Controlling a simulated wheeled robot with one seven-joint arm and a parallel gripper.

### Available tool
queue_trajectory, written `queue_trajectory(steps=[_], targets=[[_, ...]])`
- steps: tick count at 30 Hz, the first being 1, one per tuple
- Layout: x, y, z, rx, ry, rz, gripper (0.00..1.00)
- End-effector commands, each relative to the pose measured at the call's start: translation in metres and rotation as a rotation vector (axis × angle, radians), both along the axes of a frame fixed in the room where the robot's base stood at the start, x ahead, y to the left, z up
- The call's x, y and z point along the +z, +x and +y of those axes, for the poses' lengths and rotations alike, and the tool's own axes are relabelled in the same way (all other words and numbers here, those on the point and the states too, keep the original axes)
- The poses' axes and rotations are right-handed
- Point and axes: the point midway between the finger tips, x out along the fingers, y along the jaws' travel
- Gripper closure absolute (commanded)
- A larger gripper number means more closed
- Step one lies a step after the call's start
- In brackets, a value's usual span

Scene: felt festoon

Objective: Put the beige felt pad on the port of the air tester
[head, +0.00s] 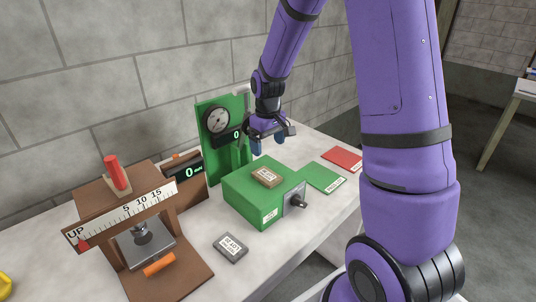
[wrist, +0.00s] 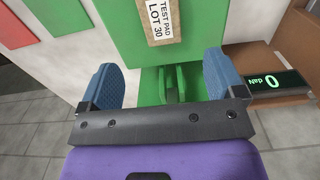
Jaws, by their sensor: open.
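The beige felt pad (head: 267,177), with a white printed label, lies flat on top of a green box (head: 243,194) with a dark knob on its front. In the wrist view the pad (wrist: 161,22) is at the top edge, partly cut off, and its label reads TEST PAD LOT 30. Behind the box stands a green upright panel (head: 209,170) with a round gauge and a display reading 0. I cannot make out a port or tell which unit is the air tester. My gripper (head: 268,144) is open and empty, above and behind the pad, near the panel.
A brown press-like device (head: 190,255) with a scale and red handle stands at left. A grey labelled pad (head: 230,248) lies on the table before the box. Green (head: 322,178) and red (head: 343,159) labelled sheets lie to its right. Green brackets (wrist: 175,85) show between my fingers.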

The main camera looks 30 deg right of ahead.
Motion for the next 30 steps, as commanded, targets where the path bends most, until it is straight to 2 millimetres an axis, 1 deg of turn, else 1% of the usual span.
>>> queue_trajectory(steps=[5,7,8,11,15,17,21,24,26,30], targets=[[0.012,-0.002,0.001,-0.002,-0.001,-0.007,0.12],[0.022,-0.006,0.004,-0.005,-0.003,-0.018,0.12],[0.027,-0.008,0.005,-0.007,-0.003,-0.024,0.12],[0.053,-0.02,0.012,-0.019,-0.008,-0.057,0.12],[0.096,-0.046,0.023,-0.042,-0.013,-0.113,0.12],[0.112,-0.058,0.028,-0.052,-0.013,-0.138,0.12],[0.146,-0.09,0.039,-0.076,-0.012,-0.194,0.12],[0.167,-0.115,0.046,-0.092,-0.008,-0.234,0.12],[0.178,-0.13,0.05,-0.103,-0.006,-0.259,0.12],[0.199,-0.166,0.058,-0.126,0.003,-0.314,0.12]])
